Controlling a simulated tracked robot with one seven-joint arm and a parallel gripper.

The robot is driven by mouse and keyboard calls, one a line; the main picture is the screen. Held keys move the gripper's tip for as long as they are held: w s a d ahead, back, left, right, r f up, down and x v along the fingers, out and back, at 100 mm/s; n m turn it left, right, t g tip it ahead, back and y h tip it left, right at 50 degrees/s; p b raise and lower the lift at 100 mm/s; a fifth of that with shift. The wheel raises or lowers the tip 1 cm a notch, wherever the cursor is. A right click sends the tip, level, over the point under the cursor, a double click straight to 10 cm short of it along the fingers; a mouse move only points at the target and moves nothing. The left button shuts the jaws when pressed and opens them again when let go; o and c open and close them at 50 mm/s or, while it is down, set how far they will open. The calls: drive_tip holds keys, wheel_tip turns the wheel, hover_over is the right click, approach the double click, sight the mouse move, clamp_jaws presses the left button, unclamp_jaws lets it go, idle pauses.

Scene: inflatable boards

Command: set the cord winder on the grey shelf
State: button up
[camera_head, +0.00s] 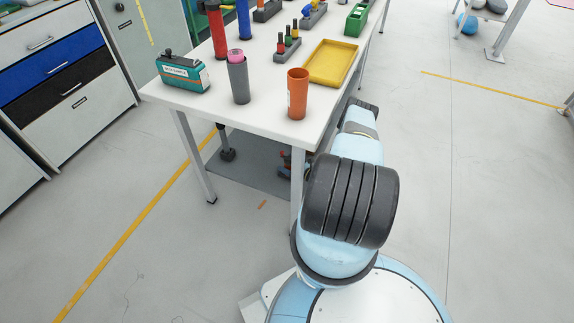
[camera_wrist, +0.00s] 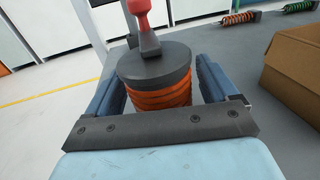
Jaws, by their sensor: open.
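The cord winder (camera_wrist: 155,68) shows in the wrist view as a dark grey drum with orange cord wound round it and a red handle on top. My gripper (camera_wrist: 160,84) is open, with one blue-grey finger on each side of the drum. Small gaps seem to show beside it; contact is hard to tell. The drum's base is hidden behind the gripper's dark crossbar, so I cannot tell what it rests on. The grey shelf (camera_head: 245,168) lies low under the white table in the head view. A grey surface (camera_wrist: 230,40), probably this shelf, spreads beside the winder in the wrist view.
A cardboard box (camera_wrist: 294,65) stands close right of my gripper. Orange and green coiled items (camera_wrist: 240,18) lie behind. The white table (camera_head: 215,112) carries an orange cup (camera_head: 298,95), a yellow tray (camera_head: 332,62) and a teal device (camera_head: 182,75). Its legs flank the shelf.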

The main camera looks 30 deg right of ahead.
drive_tip(key=v, duration=1.1)
drive_tip(key=shift+s, duration=0.2)
